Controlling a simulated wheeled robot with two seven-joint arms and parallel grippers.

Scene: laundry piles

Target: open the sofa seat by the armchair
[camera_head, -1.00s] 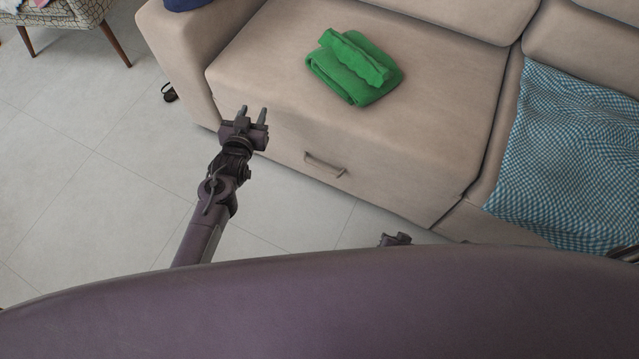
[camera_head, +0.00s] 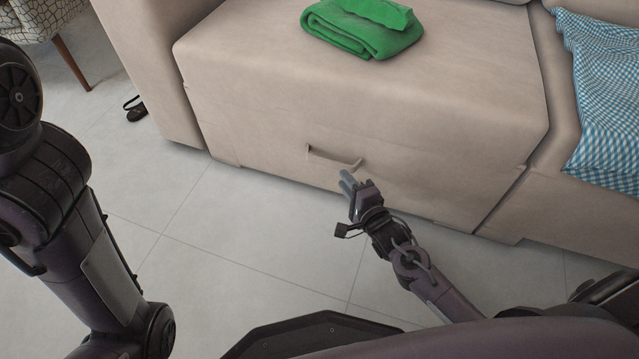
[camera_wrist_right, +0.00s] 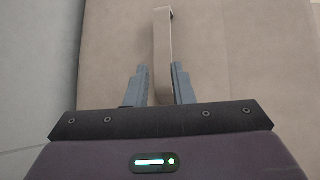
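The sofa seat (camera_head: 270,90) by the armchair is beige and lies flat. A bar handle (camera_head: 334,158) is on its front face. My right gripper (camera_head: 347,180) is at the right end of this handle. In the right wrist view the handle (camera_wrist_right: 162,50) runs up between the two grey fingers of my right gripper (camera_wrist_right: 160,88), which are apart, with a visible gap on the left side. A folded green cloth (camera_head: 362,28) lies on the seat. My left arm shows at the left of the head view, but its gripper is out of frame.
The patterned armchair (camera_head: 40,18) stands at the top left. A dark object (camera_head: 134,108) lies on the floor beside the sofa armrest (camera_head: 150,65). A blue checked cloth (camera_head: 605,95) hangs over the neighbouring seat. The tiled floor (camera_head: 250,235) before the sofa is clear.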

